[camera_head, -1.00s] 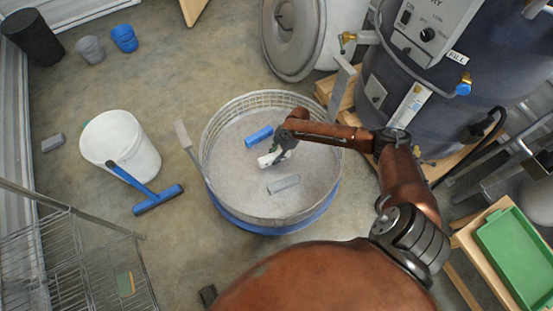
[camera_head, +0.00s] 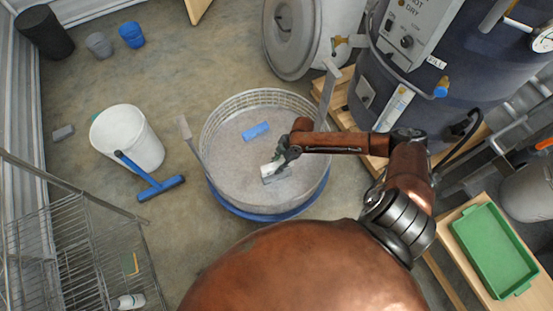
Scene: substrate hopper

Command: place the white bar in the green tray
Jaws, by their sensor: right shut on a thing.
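The white bar (camera_head: 271,168) is in the round hopper (camera_head: 222,183), held at the tips of my right gripper (camera_head: 279,160). The gripper is shut on it and partly hides it. The bar overlaps a grey bar (camera_head: 283,176) in the picture; I cannot tell whether they touch or how high the white bar is. The green tray (camera_head: 497,252) lies at the right on a wooden stand, and it looks empty. My left gripper is not in view.
A blue bar (camera_head: 256,131) lies in the hopper. The hopper's rim and an upright metal piece (camera_head: 327,88) stand near my right arm. A dark blue tank (camera_head: 440,75) stands behind the arm. A white bucket (camera_head: 128,140) and blue squeegee (camera_head: 160,188) are at left.

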